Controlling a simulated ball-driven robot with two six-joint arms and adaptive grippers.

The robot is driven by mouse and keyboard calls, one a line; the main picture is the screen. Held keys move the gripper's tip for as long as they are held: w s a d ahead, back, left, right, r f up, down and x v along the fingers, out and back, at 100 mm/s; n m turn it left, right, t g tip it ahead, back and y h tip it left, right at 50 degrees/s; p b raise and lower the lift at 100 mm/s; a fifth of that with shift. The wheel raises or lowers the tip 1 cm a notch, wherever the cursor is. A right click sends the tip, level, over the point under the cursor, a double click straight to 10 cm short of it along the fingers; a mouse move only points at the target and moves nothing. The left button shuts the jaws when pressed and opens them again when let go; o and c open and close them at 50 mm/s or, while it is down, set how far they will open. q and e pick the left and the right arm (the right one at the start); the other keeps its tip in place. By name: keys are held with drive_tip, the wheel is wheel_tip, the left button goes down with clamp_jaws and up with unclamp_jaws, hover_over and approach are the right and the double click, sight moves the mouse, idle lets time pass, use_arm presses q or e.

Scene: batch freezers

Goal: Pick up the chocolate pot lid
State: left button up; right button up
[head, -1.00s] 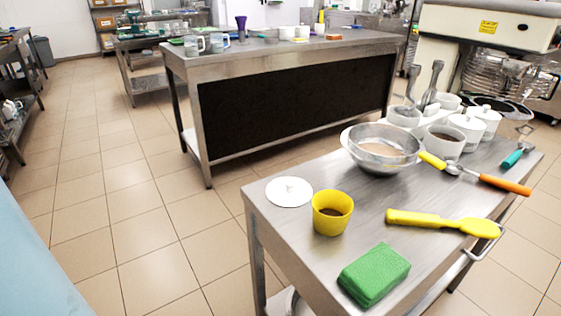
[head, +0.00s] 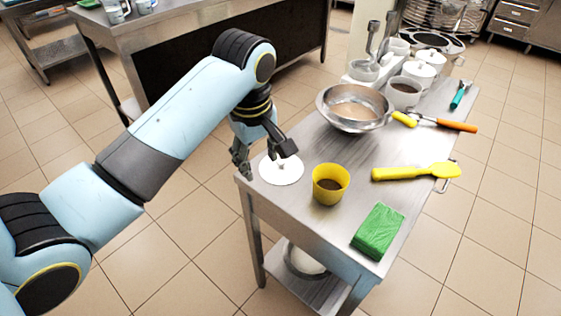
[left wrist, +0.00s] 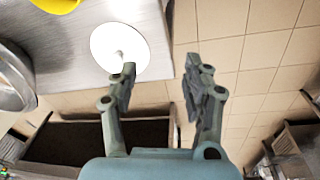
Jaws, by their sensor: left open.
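The white round lid (head: 281,171) with a small knob lies flat at the near-left corner of the steel table. It also shows in the left wrist view (left wrist: 112,42), left of the space between my fingers. My left gripper (head: 263,158) is open and empty at the lid. In the head view one finger overlaps the lid near its knob and the other is at the table's left edge. In the left wrist view one fingertip overlaps the lid's edge; I cannot tell whether it touches. An uncovered white pot with brown content (head: 404,93) stands farther back. My right gripper is not in view.
A yellow cup (head: 330,184) stands right of the lid. A green sponge (head: 378,231), a yellow spatula (head: 415,172) and a steel bowl (head: 353,106) are also on the table (head: 300,215). Two lidded white pots (head: 417,74) stand behind.

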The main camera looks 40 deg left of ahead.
sight(281, 164)
use_arm(q)
drive_tip(key=w+r+n+g, duration=0.1)
drive_tip(key=w+r+n, duration=0.1)
drive_tip(key=w+n, duration=0.65)
drive_tip(key=shift+m+h, duration=0.25)
drive_tip(key=shift+h, duration=0.05)
drive_tip(key=f, duration=0.6)
drive_tip(key=a+f+b, duration=0.1)
drive_tip(key=f, duration=0.3)
drive_tip(key=shift+w+f, duration=0.1)
drive_tip(key=shift+w, duration=0.25)
drive_tip(key=c, duration=1)
drive_tip(key=shift+o, duration=0.2)
